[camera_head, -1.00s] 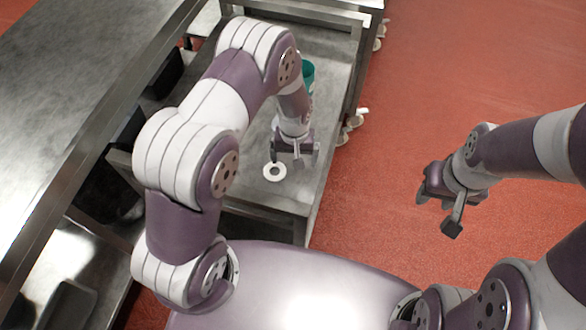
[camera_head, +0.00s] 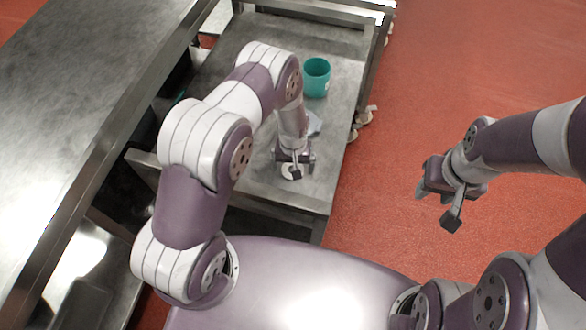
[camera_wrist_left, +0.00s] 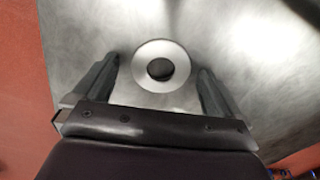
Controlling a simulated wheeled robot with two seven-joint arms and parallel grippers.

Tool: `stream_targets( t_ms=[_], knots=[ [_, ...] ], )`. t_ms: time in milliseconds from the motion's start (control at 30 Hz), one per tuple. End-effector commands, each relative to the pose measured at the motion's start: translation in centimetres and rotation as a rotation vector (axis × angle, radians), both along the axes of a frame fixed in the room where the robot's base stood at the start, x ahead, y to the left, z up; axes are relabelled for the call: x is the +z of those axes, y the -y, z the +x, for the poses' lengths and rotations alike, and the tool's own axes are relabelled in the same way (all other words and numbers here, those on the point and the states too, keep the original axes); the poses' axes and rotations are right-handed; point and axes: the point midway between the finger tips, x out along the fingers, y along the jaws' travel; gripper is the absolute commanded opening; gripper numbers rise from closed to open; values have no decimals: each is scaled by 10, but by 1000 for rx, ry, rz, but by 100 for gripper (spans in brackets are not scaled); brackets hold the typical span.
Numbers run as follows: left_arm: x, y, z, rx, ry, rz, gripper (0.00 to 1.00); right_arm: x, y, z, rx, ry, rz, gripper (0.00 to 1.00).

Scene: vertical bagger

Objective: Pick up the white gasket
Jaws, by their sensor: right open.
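The white gasket (camera_head: 286,170) is a flat ring lying on the steel cart top, partly hidden by my left gripper in the head view. In the left wrist view the whole gasket (camera_wrist_left: 144,79) shows, with a dark round centre. My left gripper (camera_head: 294,168) is just above it and pointing down. In the wrist view its two fingers (camera_wrist_left: 157,70) are apart, with the gasket showing between them; I cannot tell the exact height gap. My right gripper (camera_head: 437,205) is open and empty over the red floor at the right.
A teal cup (camera_head: 316,78) stands farther back on the steel cart (camera_head: 285,32). A small bluish-grey item (camera_head: 315,122) lies behind the left gripper, partly hidden. A long steel counter (camera_head: 75,90) runs along the left. Red floor is open at the right.

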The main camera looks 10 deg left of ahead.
Motion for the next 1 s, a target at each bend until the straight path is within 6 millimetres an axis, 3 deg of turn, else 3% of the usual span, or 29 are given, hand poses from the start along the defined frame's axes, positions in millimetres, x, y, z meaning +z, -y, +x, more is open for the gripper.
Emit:
stream_targets(
  t_ms=[33, 100, 167, 533, 767, 1000],
  knots=[
    [0, 0, 0, 0, 0, 0, 80, 0, 0, 0, 0, 0, 0, 43],
    [0, 0, 0, 0, 0, 0, 58, 0, 0, 0, 0, 0, 0, 43],
    [0, 0, 0, 0, 0, 0, 41, 0, 0, 0, 0, 0, 0, 43],
    [5, 0, 0, 0, 0, 0, 41, 1, 0, 0, 0, 0, 0, 43],
    [42, 0, 1, 0, 5, -1, 41, -8, 0, 0, 0, 0, 0, 43],
    [70, 45, 32, -3, 6, -1, 41, -26, 0, 0, 0, 0, 0, 43]
  ],
)
